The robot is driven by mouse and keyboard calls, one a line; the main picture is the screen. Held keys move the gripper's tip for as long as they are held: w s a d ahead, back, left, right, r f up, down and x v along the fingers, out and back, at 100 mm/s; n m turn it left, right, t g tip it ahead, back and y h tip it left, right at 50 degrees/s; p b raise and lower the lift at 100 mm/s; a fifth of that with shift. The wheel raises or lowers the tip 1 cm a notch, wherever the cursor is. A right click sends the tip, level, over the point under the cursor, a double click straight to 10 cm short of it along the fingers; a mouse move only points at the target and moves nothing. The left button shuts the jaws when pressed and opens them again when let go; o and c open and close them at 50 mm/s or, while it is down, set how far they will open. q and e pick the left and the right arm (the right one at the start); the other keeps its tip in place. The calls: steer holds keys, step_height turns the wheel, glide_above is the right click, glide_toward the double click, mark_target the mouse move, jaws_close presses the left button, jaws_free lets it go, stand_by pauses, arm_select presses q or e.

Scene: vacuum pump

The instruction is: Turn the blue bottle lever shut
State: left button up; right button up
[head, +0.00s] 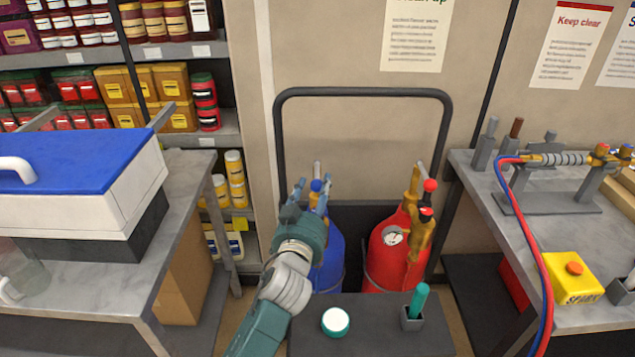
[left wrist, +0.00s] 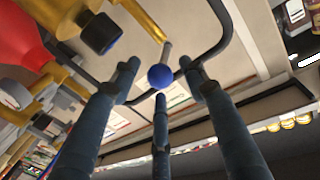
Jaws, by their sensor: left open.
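The blue bottle (head: 331,262) stands upright in the cart, partly hidden behind my left arm. Its lever ends in a blue ball knob (head: 317,185), which also shows in the left wrist view (left wrist: 160,77) on a metal stem below a brass fitting. My left gripper (head: 313,190) is at the top of the blue bottle. Its three fingers (left wrist: 160,90) are open and spread around the knob, with gaps visible between fingers and knob in the left wrist view. Most of the blue bottle's valve is hidden by my gripper in the head view. My right gripper is not in view.
A red bottle (head: 390,255) with a gauge and brass valve stands close on the right. The cart's black handle frame (head: 365,92) rises behind. Benches stand left (head: 185,190) and right (head: 480,180). A dark cart top (head: 375,335) bears a white-topped jar and green-handled tool.

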mark_target(317, 176)
arm_select(q)
steer(key=shift+w+d, duration=0.25)
steer(key=shift+w, duration=0.8)
jaws_close()
steer(key=shift+a, duration=0.15)
